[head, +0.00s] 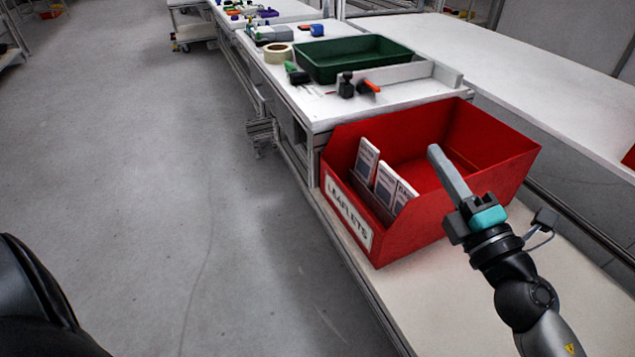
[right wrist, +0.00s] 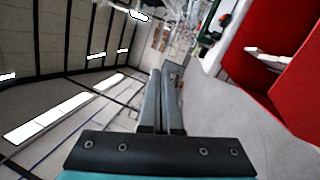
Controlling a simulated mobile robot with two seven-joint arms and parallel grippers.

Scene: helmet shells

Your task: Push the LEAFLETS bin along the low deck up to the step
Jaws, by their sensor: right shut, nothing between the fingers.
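The red LEAFLETS bin (head: 440,220) stands upright on the low white deck (head: 560,290), its white label (head: 348,213) facing left. Several leaflets (head: 385,180) stand in its front pocket. The bin's far end is close to the step (head: 313,150), where the white surface rises; the bin hides whether they touch. My right gripper (head: 436,150) is shut and empty at the bin's near side, its fingers overlapping the bin's opening in the head view. In the right wrist view the shut fingers (right wrist: 162,80) show a gap to the red bin (right wrist: 285,75) at right. My left gripper is out of view.
A green tray (head: 352,58), a tape roll (head: 278,53) and small tools (head: 357,85) lie on the raised surface beyond the bin. A long white table (head: 520,70) runs along the right. The grey floor (head: 130,170) at left is clear.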

